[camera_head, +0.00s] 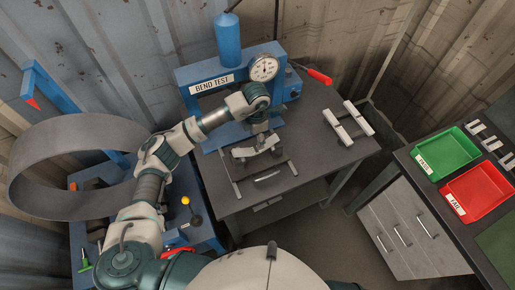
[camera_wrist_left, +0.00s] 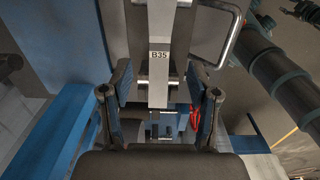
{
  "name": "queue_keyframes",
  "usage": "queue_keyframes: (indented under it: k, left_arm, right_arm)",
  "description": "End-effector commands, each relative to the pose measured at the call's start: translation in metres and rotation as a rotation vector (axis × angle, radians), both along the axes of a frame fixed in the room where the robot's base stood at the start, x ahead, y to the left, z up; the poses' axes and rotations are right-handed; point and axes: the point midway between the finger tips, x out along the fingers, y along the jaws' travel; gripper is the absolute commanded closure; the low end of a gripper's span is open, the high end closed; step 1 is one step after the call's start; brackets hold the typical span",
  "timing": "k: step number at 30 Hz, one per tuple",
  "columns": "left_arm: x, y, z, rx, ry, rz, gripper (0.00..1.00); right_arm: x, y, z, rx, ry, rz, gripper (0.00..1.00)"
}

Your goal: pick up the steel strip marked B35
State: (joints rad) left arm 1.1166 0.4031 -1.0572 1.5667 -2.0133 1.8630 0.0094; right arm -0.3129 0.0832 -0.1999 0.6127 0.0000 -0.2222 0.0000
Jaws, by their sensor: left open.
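The steel strip marked B35 (camera_wrist_left: 159,72) shows in the left wrist view as a flat grey bar with a white label, running away from the camera. My left gripper (camera_wrist_left: 160,92) is open, with one blue-padded finger on each side of the strip. The gap looks wider than the strip; I cannot tell whether the strip lies fully at fingertip depth. In the head view my left gripper (camera_head: 262,148) is at the front of the blue bend test press (camera_head: 205,75), and the strip there is largely hidden by my arm and hand.
Metal bars on a rack (camera_head: 348,124) lie at the right of the dark bench. A green tray (camera_head: 447,153) and a red tray (camera_head: 478,192) stand on the right cabinet. A large steel ring (camera_head: 70,165) is at left.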

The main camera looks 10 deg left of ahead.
Motion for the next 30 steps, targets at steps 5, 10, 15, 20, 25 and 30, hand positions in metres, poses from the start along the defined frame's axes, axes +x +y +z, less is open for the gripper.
queue_keyframes:
  k: [5,10,15,20,25,30]
  left_arm:
    - [-0.001,0.002,-0.017,-0.002,0.000,0.000,0.40]
    - [-0.002,0.000,-0.034,-0.002,0.003,0.001,0.40]
    - [-0.001,-0.003,-0.061,-0.002,0.001,0.001,0.40]
    - [-0.001,-0.003,-0.070,0.000,-0.001,0.000,0.40]
    - [-0.001,-0.003,-0.070,0.000,-0.001,-0.001,0.42]
    - [-0.001,-0.002,-0.070,-0.002,-0.001,0.000,0.85]
  right_arm:
    - [0.018,-0.005,0.004,-0.005,-0.026,0.003,0.60]
    - [0.025,-0.003,0.012,-0.002,-0.036,0.002,0.60]
    - [0.021,0.006,0.018,0.008,-0.031,-0.002,0.60]
    - [0.016,0.013,0.018,0.017,-0.024,-0.004,0.60]
    - [0.015,0.010,0.017,0.012,-0.022,-0.002,0.60]
    - [0.015,0.003,0.017,0.005,-0.022,-0.001,0.60]
